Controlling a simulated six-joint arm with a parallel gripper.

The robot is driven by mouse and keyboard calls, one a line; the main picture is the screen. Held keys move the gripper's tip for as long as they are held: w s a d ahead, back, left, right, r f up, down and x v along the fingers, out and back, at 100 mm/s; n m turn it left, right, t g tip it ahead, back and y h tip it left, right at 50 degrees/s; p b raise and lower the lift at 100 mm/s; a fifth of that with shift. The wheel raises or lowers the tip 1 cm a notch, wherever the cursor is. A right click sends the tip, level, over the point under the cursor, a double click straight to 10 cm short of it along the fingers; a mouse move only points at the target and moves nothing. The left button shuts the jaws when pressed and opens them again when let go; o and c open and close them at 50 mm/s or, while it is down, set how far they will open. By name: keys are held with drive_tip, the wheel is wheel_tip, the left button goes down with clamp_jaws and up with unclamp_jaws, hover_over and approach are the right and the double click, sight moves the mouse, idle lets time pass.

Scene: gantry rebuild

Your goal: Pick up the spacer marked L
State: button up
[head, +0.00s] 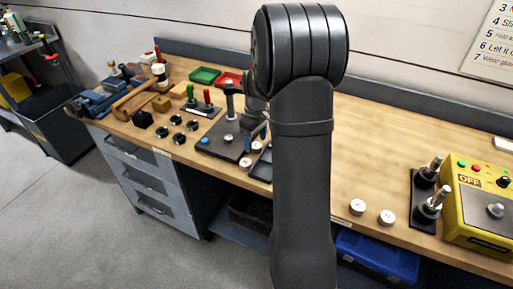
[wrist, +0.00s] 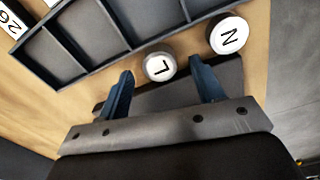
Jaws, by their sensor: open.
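The spacer marked L (wrist: 160,67) is a round white disc, lying flat with its letter facing up. In the wrist view it appears between the two blue fingertips of my gripper (wrist: 160,72), with a gap on each side. My gripper is open and holds nothing; its height above the spacer is hard to tell. A spacer marked N (wrist: 229,36) lies to the right, outside the right finger. In the head view my gripper (head: 254,130) is partly hidden by my arm, over white spacers (head: 245,162) whose letters are too small to read.
A dark tray with compartments (wrist: 88,62) lies just beyond the L spacer. A numbered white card (wrist: 12,22) is at its far left. On the bench, two more white spacers (head: 372,212), a black post fixture (head: 424,200) and a yellow box (head: 482,205) stand right of my arm.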

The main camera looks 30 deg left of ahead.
drive_tip(key=shift+f, duration=0.65)
drive_tip(key=c, duration=1.1)
drive_tip(key=shift+r, duration=0.1)
